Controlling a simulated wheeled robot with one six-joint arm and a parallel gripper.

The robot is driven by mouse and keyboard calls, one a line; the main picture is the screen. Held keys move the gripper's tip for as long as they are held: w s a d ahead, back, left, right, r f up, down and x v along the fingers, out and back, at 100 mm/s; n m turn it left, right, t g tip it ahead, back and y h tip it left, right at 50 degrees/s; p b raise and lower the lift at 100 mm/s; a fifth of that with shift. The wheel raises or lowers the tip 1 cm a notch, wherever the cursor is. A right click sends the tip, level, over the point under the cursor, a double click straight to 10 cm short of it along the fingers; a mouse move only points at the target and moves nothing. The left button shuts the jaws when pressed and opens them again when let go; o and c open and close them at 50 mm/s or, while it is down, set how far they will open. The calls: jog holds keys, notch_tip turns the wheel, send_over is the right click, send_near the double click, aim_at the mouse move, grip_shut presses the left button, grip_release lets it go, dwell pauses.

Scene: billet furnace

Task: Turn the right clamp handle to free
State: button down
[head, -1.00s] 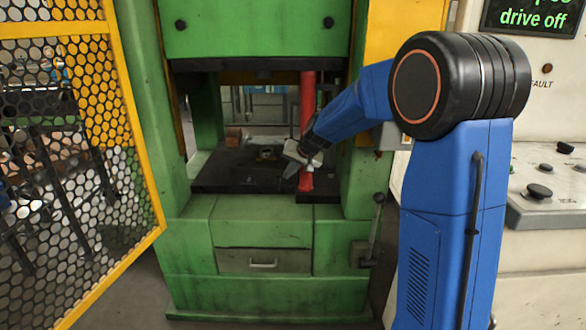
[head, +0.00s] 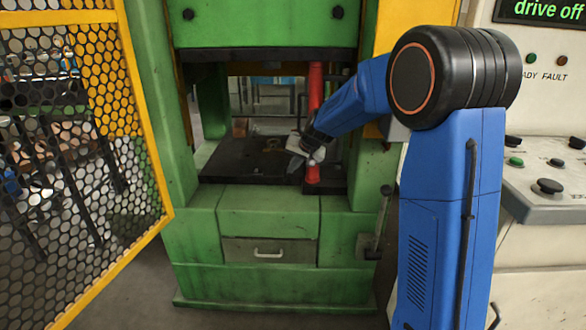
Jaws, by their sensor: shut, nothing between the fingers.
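The green press (head: 265,285) stands ahead with its opening facing me. A lever handle (head: 383,212) stands upright on a grey bracket (head: 368,246) at the press's lower right side. I cannot tell whether it is the right clamp handle; no other clamp handle shows clearly. My gripper (head: 297,157) is small in the head view, inside the opening above the dark bed plate (head: 245,168), shut and empty. It is in front of or beside the red post (head: 315,90) and hides part of it. Whether it touches anything is unclear.
A yellow-framed mesh guard (head: 148,130) stands open at the left. A control panel (head: 550,190) with knobs and a "drive off" display (head: 545,10) is at the right. A drawer (head: 268,250) is under the bed.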

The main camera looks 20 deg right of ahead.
jog(key=shift+w+a+r+g+h, duration=0.15)
jog(key=shift+a+h, duration=0.1)
jog(key=shift+h, duration=0.2)
jog(key=shift+s+a+r+g+h, duration=0.15)
jog(key=shift+a+h, duration=0.1)
jog(key=shift+h, duration=0.2)
jog(key=w+a+f+n+g+h, duration=0.2)
jog(key=a+h, duration=0.4)
jog(key=h, duration=0.6)
jog(key=shift+n+g+h, duration=0.4)
jog(key=shift+n+g, duration=0.1)
jog(key=shift+n, duration=0.6)
jog(key=shift+w+a+f, duration=0.1)
jog(key=shift+a+f, duration=0.05)
jog(key=shift+a, duration=0.1)
dwell(0.4)
